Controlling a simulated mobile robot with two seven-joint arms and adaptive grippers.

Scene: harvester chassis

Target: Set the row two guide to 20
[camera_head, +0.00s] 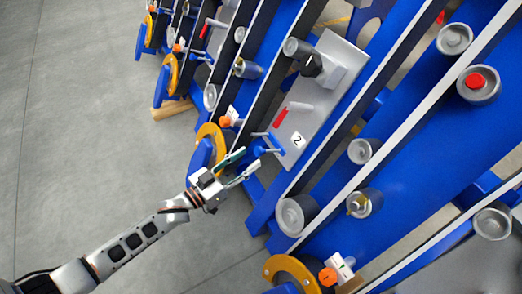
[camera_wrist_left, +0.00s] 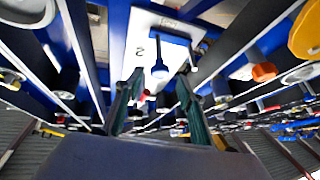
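The grey row two plate (camera_head: 325,80) carries a white label reading 2 (camera_head: 298,139). A blue handle (camera_head: 268,148) sits at its lower end, and a red marker (camera_head: 281,117) lies higher on the plate. My left gripper (camera_head: 250,157) is open and empty just short of the blue handle. In the left wrist view the blue handle (camera_wrist_left: 160,62) shows ahead, between and beyond the two spread fingers (camera_wrist_left: 159,80). I see no contact with it. The scale numbers cannot be read. My right gripper is not in view.
An orange-yellow ring (camera_head: 213,138) and an orange knob (camera_head: 225,121) are close to the left gripper. Blue beams (camera_head: 415,140) with grey cylinders (camera_head: 296,214) fill the right side. Open grey floor (camera_head: 80,130) lies at the left.

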